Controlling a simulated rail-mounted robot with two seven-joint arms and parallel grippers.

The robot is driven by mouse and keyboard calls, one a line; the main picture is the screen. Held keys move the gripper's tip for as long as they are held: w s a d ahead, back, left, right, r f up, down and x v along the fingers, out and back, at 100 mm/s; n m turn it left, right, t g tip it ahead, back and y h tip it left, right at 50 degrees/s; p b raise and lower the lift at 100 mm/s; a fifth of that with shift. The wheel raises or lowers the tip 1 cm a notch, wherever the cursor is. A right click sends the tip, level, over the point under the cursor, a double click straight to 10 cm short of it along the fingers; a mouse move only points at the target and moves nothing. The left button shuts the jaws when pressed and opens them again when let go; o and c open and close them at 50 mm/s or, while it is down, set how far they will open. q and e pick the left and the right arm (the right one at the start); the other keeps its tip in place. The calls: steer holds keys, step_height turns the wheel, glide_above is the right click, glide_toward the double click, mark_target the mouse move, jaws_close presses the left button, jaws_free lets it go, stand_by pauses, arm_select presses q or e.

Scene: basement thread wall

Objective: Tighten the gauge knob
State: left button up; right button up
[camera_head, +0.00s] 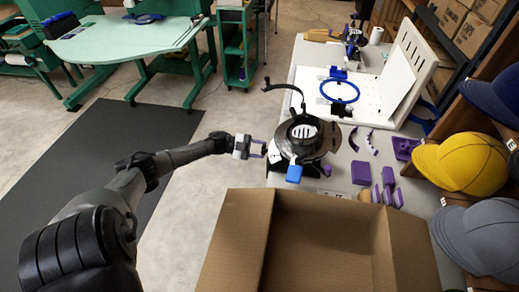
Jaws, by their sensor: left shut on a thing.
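A black round machine with a slotted, light-coloured top (304,132) stands on the grey table's left edge, with a blue part (294,174) at its front. My left arm reaches in from the lower left. Its gripper (262,149), with purple fingers, is at the machine's left side and shut on a small part there, which I take to be the gauge knob. The knob itself is too small and too covered by the fingers to make out, so its seating cannot be told. My right gripper is not in view.
An open cardboard box (325,235) stands in front of the machine. Purple parts (362,173) lie to its right, and a white board with a blue ring (341,90) stands behind. Caps (461,163) line the right edge.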

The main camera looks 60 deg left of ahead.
arm_select(q)
steer(key=m+b, duration=0.1)
steer(key=m, duration=0.8)
steer(key=shift+a+r, duration=0.1)
steer(key=shift+r, duration=0.05)
steer(key=shift+m, duration=0.3)
stand_by(0.3)
steer(key=o, duration=0.9)
steer(key=shift+p+v, duration=0.95)
steer(key=shift+v, duration=5.95)
